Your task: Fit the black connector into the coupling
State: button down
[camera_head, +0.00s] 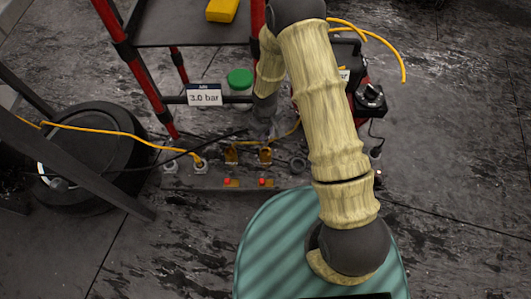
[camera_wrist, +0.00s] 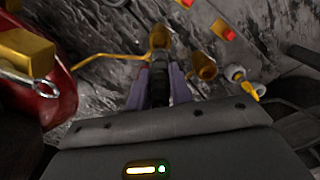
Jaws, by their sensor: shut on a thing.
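My gripper (camera_wrist: 160,80) is shut on the black connector (camera_wrist: 158,88), which sits between its two purple fingers in the wrist view. A brass coupling (camera_wrist: 159,38) is just beyond the connector's tip, in line with it; I cannot tell whether they touch. A second brass coupling (camera_wrist: 203,66) is to the right, apart from the connector. In the head view, my gripper (camera_head: 263,128) hangs above the floor panel, mostly hidden by my arm. Two brass couplings there, left (camera_head: 231,155) and right (camera_head: 265,156), stand on the panel.
Red buttons (camera_head: 227,181) sit in front of the couplings. An orange hose (camera_head: 110,132) runs from the black reel (camera_head: 90,150) to a left fitting. A red-posted rack (camera_head: 135,65) with a "3.0 bar" sign (camera_head: 204,95) stands behind. A red body (camera_wrist: 30,85) is close left.

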aim_at(265, 145)
jog(key=shift+f+b, duration=0.95)
jog(key=shift+f, duration=1.35)
jog(key=shift+f+b, duration=1.35)
jog(key=shift+f, duration=1.2)
jog(key=shift+f, duration=0.15)
jog(key=c, duration=1.3)
grip_release()
jog(key=shift+o, duration=0.2)
notch_tip(265, 145, up, 12)
jog(key=p, duration=0.6)
jog(key=shift+r, duration=0.2)
